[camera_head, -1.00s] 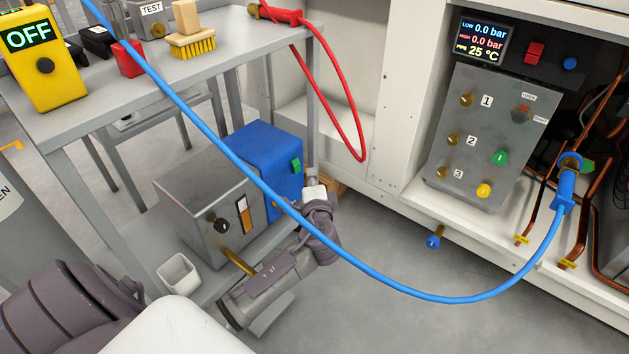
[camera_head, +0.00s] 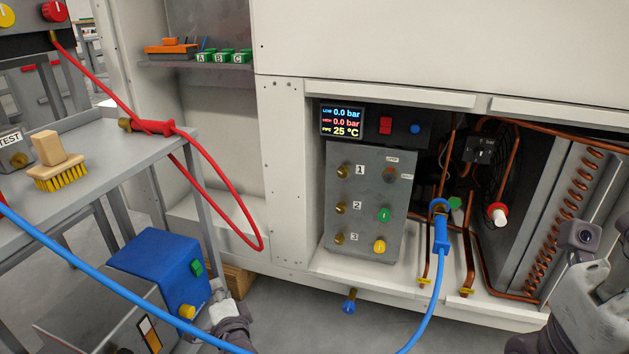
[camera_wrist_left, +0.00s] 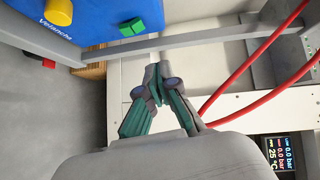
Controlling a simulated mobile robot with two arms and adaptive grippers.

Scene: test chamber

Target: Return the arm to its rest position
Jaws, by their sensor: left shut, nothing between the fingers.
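My left gripper (camera_head: 224,298) is low in the head view, beside the right end of the blue box (camera_head: 160,270) under the bench. It is small and partly hidden there. In the left wrist view my left gripper (camera_wrist_left: 161,70) has its teal-padded fingers together with nothing between them. The blue box (camera_wrist_left: 90,18) shows at the upper left of that view, apart from the fingertips. Part of my right arm (camera_head: 590,290) stands at the lower right of the head view; its gripper fingers do not show.
The grey bench (camera_head: 110,180) carries a yellow brush (camera_head: 58,172). A red hose (camera_head: 222,200) hangs off its edge. A blue hose (camera_head: 110,285) crosses low in front, near my left arm. The open cabinet with the valve panel (camera_head: 370,210) stands to the right.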

